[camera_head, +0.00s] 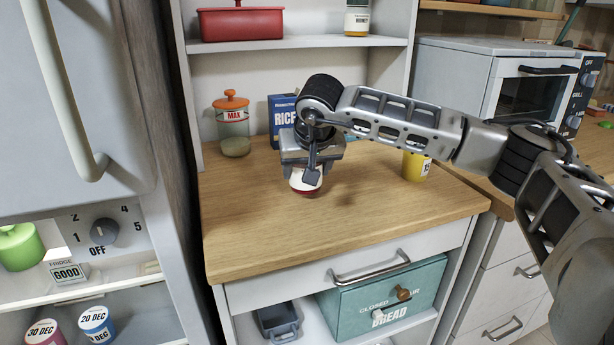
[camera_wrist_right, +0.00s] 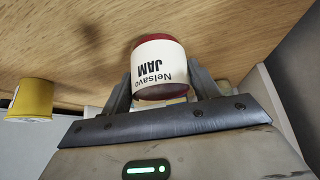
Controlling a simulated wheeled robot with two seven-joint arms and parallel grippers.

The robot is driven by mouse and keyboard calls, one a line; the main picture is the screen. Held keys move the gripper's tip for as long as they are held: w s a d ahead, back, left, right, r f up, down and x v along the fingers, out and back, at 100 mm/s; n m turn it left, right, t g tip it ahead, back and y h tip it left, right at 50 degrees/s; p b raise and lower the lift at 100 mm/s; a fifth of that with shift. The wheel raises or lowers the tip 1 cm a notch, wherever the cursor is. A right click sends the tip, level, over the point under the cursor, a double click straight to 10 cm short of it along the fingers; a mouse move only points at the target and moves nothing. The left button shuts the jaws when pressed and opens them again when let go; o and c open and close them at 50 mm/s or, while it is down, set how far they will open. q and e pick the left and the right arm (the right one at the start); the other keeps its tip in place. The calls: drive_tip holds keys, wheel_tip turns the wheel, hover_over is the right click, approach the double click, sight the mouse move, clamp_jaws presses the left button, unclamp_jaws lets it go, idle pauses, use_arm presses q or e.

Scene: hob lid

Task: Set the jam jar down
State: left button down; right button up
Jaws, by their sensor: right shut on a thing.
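The jam jar (camera_wrist_right: 158,68) has a white label reading "Nelsavo JAM" and a dark red end. In the right wrist view it sits between the two fingers of my right gripper (camera_wrist_right: 163,90), which is shut on it. In the head view the jar (camera_head: 305,183) shows below my right gripper (camera_head: 310,172), over the wooden counter (camera_head: 350,225). The gripper hides part of the jar. I cannot tell for sure whether the jar touches the wood. My left gripper is not in view.
A yellow container (camera_head: 415,167) stands right of the gripper. A glass jar marked MAX (camera_head: 232,128) and a blue rice box (camera_head: 281,118) stand behind. A shelf (camera_head: 300,43) runs above. The counter's front is clear. A teal bread bin (camera_head: 375,305) is below.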

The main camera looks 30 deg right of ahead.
drive_tip(key=shift+f, duration=1)
drive_tip(key=shift+f, duration=0.15)
drive_tip(key=o, duration=1.2)
